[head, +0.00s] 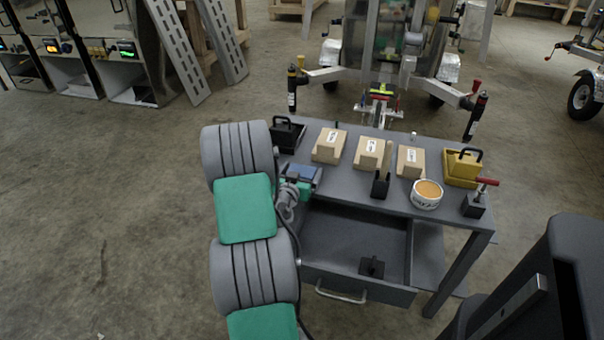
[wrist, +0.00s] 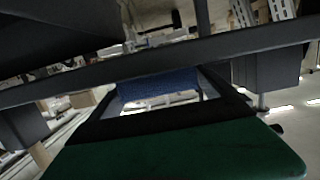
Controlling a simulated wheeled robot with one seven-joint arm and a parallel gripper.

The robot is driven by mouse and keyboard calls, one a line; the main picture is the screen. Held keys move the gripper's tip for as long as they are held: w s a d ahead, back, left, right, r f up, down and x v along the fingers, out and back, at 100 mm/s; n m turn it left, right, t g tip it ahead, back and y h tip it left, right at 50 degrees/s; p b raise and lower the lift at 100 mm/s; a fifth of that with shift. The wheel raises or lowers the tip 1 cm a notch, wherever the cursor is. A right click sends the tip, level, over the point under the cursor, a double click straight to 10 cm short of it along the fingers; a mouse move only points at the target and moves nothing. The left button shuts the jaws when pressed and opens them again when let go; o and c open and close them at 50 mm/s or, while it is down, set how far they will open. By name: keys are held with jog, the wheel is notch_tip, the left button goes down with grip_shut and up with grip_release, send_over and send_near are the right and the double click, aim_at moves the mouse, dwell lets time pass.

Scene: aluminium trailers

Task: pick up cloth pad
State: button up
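A blue cloth pad (head: 303,172) shows at the left side of the grey workbench (head: 340,192) in the head view, at the end of my arm. In the wrist view the blue pad (wrist: 158,86) spans the gap between the two dark fingers of my gripper (wrist: 160,92) and appears to touch both. Bright background shows below the pad between the fingers. In the head view my gripper (head: 304,178) is small and partly hidden by its own wrist. Any clearance between pad and bench top cannot be judged.
Several wooden blocks (head: 372,153), a black handled tray (head: 287,135), a yellow handled box (head: 462,167), a round tin (head: 426,194) and a red-handled tool (head: 476,201) stand on the bench. The drawer (head: 335,245) is open, holding a black piece (head: 372,267). A trailer stands behind.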

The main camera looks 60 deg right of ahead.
jog(key=c, duration=1)
